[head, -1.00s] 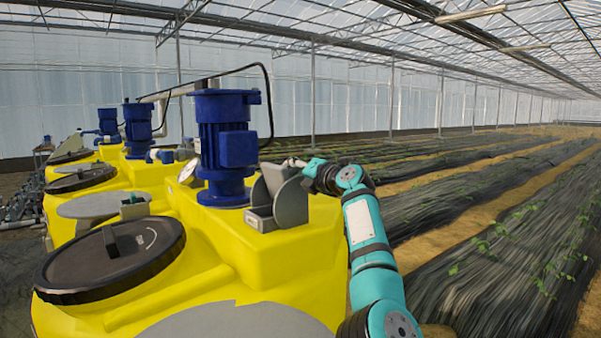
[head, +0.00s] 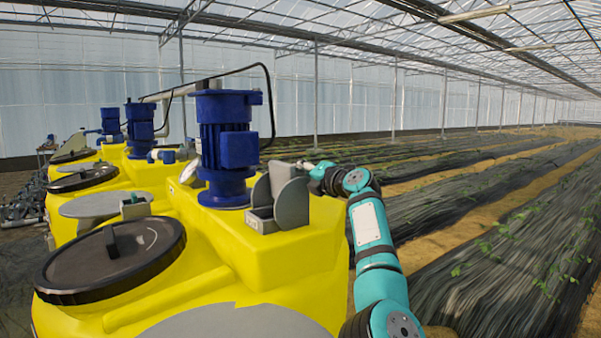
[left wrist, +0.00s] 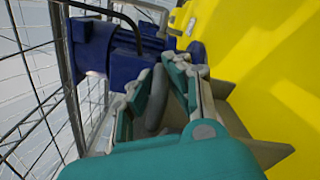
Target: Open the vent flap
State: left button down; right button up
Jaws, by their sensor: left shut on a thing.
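The grey vent (head: 290,205) stands on top of the nearest yellow tank, right of a blue motor. It has a small open-topped box and upright grey plates; its flap (head: 281,172) stands raised at the top. My left gripper (head: 303,164) reaches it from the right and is partly hidden behind the plates. In the left wrist view, the teal fingers of my left gripper (left wrist: 168,97) are closed around a grey rounded piece (left wrist: 156,100), which looks like part of the flap. Grey-brown vent plates (left wrist: 250,145) show beside the fingers. My right gripper is not in view.
The blue motor (head: 226,150) stands close to the left of the vent; it also shows in the left wrist view (left wrist: 110,50). A black round lid (head: 110,262) lies on the tank (head: 255,290). Covered crop rows (head: 500,225) lie open to the right.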

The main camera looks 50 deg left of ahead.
pick_arm(q)
jog(key=c, duration=1.4)
grip_release()
jog(key=shift+c, duration=0.2)
jog(key=shift+o, duration=0.8)
jog(key=shift+w+f, duration=0.1)
jog(key=shift+w, duration=0.05)
jog(key=s+d, duration=0.1)
jog(key=d, duration=1.1)
jog(key=shift+s, duration=0.1)
jog(key=shift+f, duration=0.1)
